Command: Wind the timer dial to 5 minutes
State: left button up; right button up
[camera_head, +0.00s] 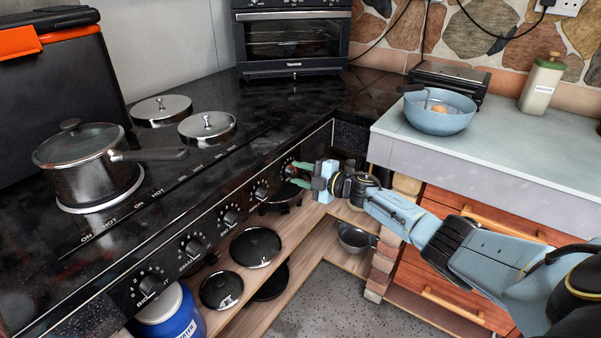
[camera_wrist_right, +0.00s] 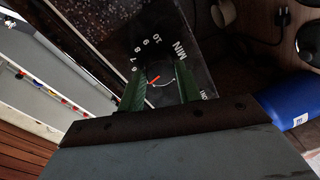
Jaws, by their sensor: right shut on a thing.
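The timer dial (camera_wrist_right: 162,79) is on the black front panel of the cooker, with white numbers and the word MIN around it in the right wrist view. A red mark shows on the dial; I cannot tell which number it points to. In the head view the dial (camera_head: 289,168) is at the far right end of the row of knobs, partly covered by my fingers. My right gripper (camera_head: 297,174) is shut on the dial, its green fingers on either side of it in the wrist view (camera_wrist_right: 161,88). My left gripper is not in view.
Several other knobs (camera_head: 231,217) run along the panel (camera_head: 213,233). A lidded pot (camera_head: 88,172) stands on the hob. Pans (camera_head: 256,247) and a blue container (camera_head: 171,318) sit below.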

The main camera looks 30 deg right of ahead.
jog(key=shift+m, duration=0.6)
jog(key=o, duration=1)
